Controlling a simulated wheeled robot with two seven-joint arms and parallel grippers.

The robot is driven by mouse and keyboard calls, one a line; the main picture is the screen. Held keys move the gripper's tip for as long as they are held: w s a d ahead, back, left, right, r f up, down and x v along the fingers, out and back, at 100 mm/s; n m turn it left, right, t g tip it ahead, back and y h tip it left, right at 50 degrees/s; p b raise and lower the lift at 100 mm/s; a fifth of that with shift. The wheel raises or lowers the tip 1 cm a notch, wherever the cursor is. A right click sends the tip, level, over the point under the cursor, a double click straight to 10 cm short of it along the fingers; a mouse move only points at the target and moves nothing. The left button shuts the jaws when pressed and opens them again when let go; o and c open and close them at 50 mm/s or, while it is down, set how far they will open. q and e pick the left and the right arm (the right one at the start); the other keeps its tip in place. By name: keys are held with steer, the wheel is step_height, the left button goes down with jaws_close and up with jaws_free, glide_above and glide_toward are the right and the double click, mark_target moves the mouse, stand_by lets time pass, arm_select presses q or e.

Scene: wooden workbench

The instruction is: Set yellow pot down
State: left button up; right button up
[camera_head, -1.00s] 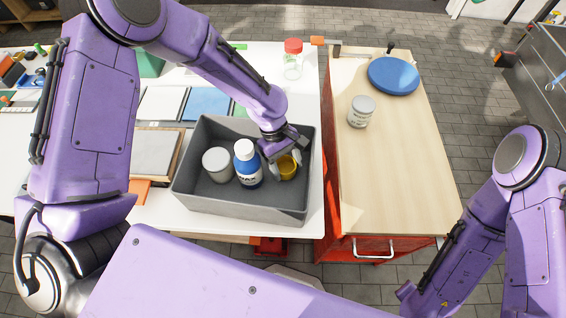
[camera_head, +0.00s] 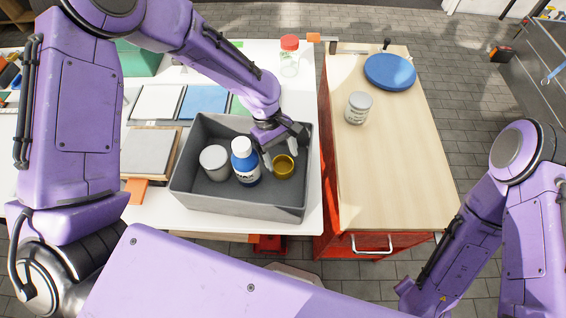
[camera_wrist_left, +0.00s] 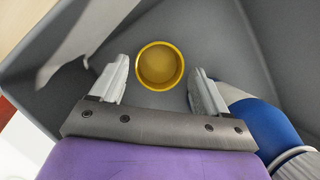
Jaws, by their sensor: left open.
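The yellow pot (camera_head: 284,167) stands upright on the floor of the grey bin (camera_head: 232,204), toward its right side. In the left wrist view the pot (camera_wrist_left: 160,66) shows its round open top, with a gap to each finger. My left gripper (camera_head: 279,156) is open just above and behind the pot; in the left wrist view its fingers (camera_wrist_left: 157,82) are spread to either side of it. My right gripper is not in view; only part of my right arm shows at the right.
A blue and white bottle (camera_head: 246,162) and a grey-lidded can (camera_head: 214,162) stand in the bin left of the pot. A wooden-topped cabinet (camera_head: 395,165) at the right holds another can (camera_head: 358,108) and a blue disc (camera_head: 390,71). A red-lidded jar (camera_head: 289,56) stands behind the bin.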

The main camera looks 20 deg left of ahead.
arm_select(q)
steer(key=v, duration=0.8)
steer(key=shift+r, duration=0.2)
steer(key=shift+r, duration=0.1)
